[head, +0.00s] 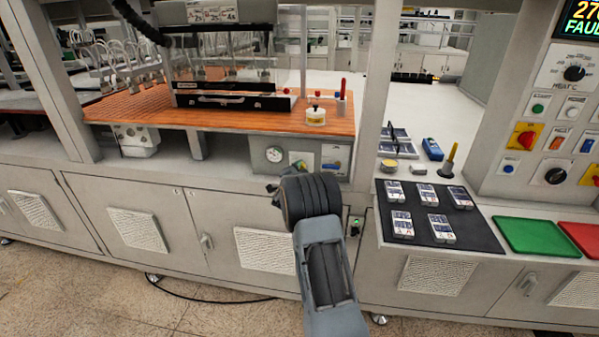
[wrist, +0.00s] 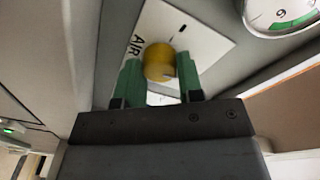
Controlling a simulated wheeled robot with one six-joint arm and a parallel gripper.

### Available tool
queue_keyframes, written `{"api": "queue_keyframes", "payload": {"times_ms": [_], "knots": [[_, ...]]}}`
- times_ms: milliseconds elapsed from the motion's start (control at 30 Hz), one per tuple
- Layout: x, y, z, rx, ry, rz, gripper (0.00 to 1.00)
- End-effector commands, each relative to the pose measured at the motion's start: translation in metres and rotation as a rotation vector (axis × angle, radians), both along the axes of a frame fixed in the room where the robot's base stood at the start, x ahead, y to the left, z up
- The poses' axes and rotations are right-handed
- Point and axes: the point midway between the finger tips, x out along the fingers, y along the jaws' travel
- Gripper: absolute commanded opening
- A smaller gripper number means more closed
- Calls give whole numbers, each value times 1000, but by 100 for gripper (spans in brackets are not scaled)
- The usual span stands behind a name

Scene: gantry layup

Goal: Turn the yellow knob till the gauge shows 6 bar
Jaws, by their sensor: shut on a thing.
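The yellow knob (wrist: 159,63) sits on a white plate marked AIR (wrist: 200,40), which appears tilted in the wrist view. My gripper (wrist: 159,74) has its two green fingers on either side of the knob and is shut on it. The round gauge (wrist: 285,14) is partly cut off at the top right of the wrist view; its white face has a green band, and I cannot read its needle. In the head view the gauge (head: 274,154) is small, left of the plate. My arm hides most of the gripper there.
The panel is under an orange-topped bench (head: 140,107). A blue-marked plate (head: 335,158) is right of the knob's plate. To the right lie a dark mat (head: 455,226) with several small packs, a green tray (head: 538,236) and a red tray (head: 584,239). Open floor lies in front.

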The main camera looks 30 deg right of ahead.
Motion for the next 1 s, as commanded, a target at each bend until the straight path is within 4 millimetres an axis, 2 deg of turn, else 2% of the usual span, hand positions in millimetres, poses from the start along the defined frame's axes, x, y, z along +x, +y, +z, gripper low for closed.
{"api": "queue_keyframes", "payload": {"times_ms": [300,1000], "knots": [[0,0,-8,135,-133,1,11],[-1,-1,-6,618,-593,1,11]]}}
